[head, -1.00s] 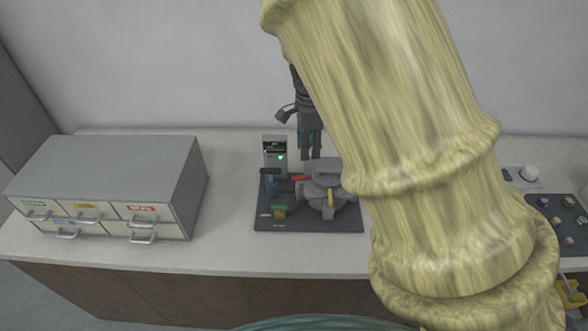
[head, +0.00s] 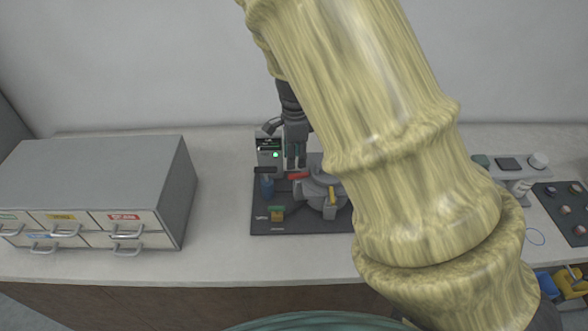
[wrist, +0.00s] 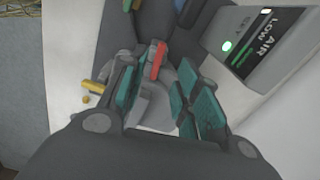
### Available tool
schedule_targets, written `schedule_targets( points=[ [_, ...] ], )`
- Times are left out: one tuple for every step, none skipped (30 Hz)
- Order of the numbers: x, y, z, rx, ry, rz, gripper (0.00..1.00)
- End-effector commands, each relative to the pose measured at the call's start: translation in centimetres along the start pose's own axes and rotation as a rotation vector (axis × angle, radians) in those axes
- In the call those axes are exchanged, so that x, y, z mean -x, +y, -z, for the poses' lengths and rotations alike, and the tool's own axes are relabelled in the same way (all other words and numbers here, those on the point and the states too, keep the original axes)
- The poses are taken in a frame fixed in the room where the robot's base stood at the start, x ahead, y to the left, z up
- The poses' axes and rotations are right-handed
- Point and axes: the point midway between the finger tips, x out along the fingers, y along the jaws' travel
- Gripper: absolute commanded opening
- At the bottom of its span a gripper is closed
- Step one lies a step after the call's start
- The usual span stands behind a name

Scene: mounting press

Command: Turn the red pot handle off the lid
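The red pot handle (head: 299,175) sticks out to the left from the grey pot lid of the press (head: 322,198) in the head view. My gripper (head: 296,165) points down just above and behind the handle. In the wrist view my gripper (wrist: 160,92) has its fingers spread apart with nothing between the pads. I cannot tell whether a finger touches the handle.
A control box (head: 268,150) with a green light stands left of my gripper, close by. The press sits on a dark mat (head: 262,222). A yellow handle (head: 332,195) is on the pot's front. A drawer cabinet (head: 100,185) stands left; parts trays (head: 560,212) lie right.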

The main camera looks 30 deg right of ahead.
Motion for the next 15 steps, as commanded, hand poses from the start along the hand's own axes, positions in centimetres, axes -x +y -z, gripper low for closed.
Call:
schedule_targets(
  points=[
    [-0.7,0.1,0.0,0.000,0.000,-0.003,0.32],
    [-1.1,0.1,0.0,0.000,0.000,-0.004,0.32],
    [-1.7,0.1,0.0,0.001,0.000,-0.002,0.32],
    [-2.1,0.0,0.0,0.000,-0.001,-0.002,0.32],
    [-2.5,0.1,-0.1,0.000,-0.001,-0.003,0.32],
    [-3.1,0.1,-0.1,0.001,0.000,-0.002,0.32],
    [-3.4,0.1,-0.1,0.002,0.000,-0.002,0.32],
    [-3.8,0.1,-0.1,0.002,-0.001,-0.003,0.32],
    [-4.3,0.1,-0.1,0.002,0.000,-0.002,0.32],
    [-4.6,0.0,-0.1,0.002,0.000,-0.001,0.32],
    [-4.9,0.0,-0.2,0.002,-0.001,-0.001,0.32],
    [-5.2,0.0,-0.2,0.002,-0.001,-0.001,0.32],
    [-5.5,0.0,-0.2,0.003,0.000,-0.001,0.32],
    [-5.7,0.0,-0.2,0.004,0.000,-0.001,0.32],
    [-5.9,0.0,-0.2,0.004,0.000,0.000,0.32]
  ],
)
